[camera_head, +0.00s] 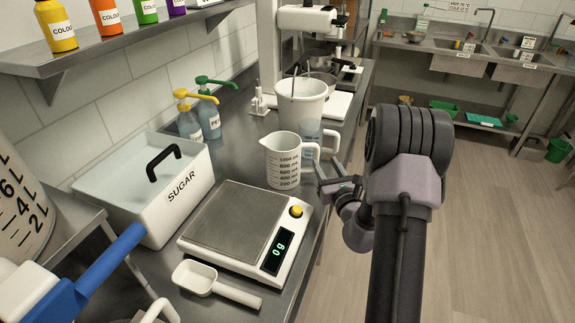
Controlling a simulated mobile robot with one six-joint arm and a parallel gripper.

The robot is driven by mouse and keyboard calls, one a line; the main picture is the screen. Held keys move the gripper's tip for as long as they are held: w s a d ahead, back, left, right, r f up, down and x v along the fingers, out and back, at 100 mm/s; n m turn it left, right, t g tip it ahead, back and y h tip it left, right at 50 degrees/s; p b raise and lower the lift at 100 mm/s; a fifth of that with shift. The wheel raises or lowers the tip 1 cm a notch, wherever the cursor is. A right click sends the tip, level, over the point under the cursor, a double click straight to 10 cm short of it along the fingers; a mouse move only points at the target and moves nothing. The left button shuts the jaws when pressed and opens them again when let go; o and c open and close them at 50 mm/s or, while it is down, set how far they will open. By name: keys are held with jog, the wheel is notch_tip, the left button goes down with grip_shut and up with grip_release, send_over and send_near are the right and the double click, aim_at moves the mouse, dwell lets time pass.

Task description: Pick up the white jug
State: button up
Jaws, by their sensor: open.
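The white jug (283,161) stands upright on the steel counter, just behind the scale. It has dark volume marks on its front and a handle on its right side. My gripper (328,178) is open, just to the right of the jug at about handle height. The jaws lie near the handle; I cannot tell whether they touch it or stand around it. A second, clearer jug (311,139) stands right behind the white jug, partly hidden by it.
A scale (232,230) reading 0 g is in front of the jug, with a white scoop (215,284) before it. A sugar bin (150,185) is at left. Pump bottles (208,119) and a white bucket (302,100) stand behind.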

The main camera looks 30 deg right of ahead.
aim_at(318, 156)
jog(key=x, duration=0.2)
jog(key=b+x, duration=0.1)
jog(key=x, duration=0.1)
jog(key=a+x, duration=0.1)
jog(key=x, duration=0.1)
jog(key=shift+w+d+f+b, duration=0.1)
jog(key=shift+w+f+b, duration=0.05)
jog(key=shift+w+b, duration=0.2)
grip_shut()
dwell(0.9)
